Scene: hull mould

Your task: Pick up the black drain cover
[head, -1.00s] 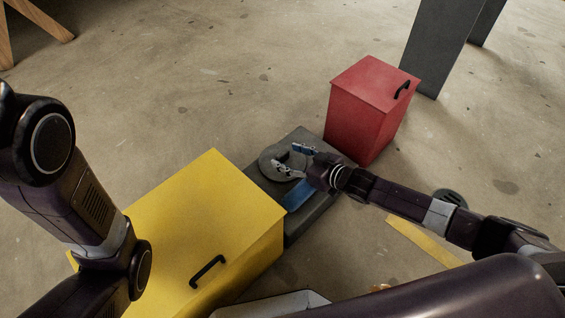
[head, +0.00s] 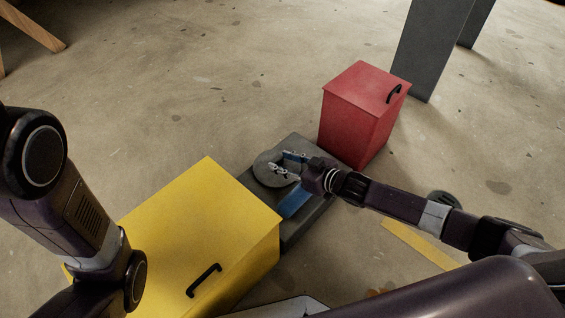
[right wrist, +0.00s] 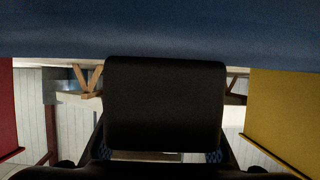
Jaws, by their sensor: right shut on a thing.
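My right gripper (head: 284,164) reaches in from the right, low over a dark grey slab. It is shut on a black piece with rounded corners, which I take for the black drain cover (right wrist: 165,105); it fills the space between the fingers in the right wrist view. In the head view the fingers overlap a dark grey round disc (head: 263,170) on the slab (head: 297,228). They hide where the held piece ends, and I cannot tell whether it is clear of the slab. My left arm shows at the left, but its gripper is out of view.
A yellow box (head: 200,215) with a black handle stands left of the slab. A red box (head: 350,115) stands behind it. A blue strip (head: 294,200) lies on the slab. A dark slotted disc (head: 445,198) lies on the floor beyond my right arm. Open floor lies behind.

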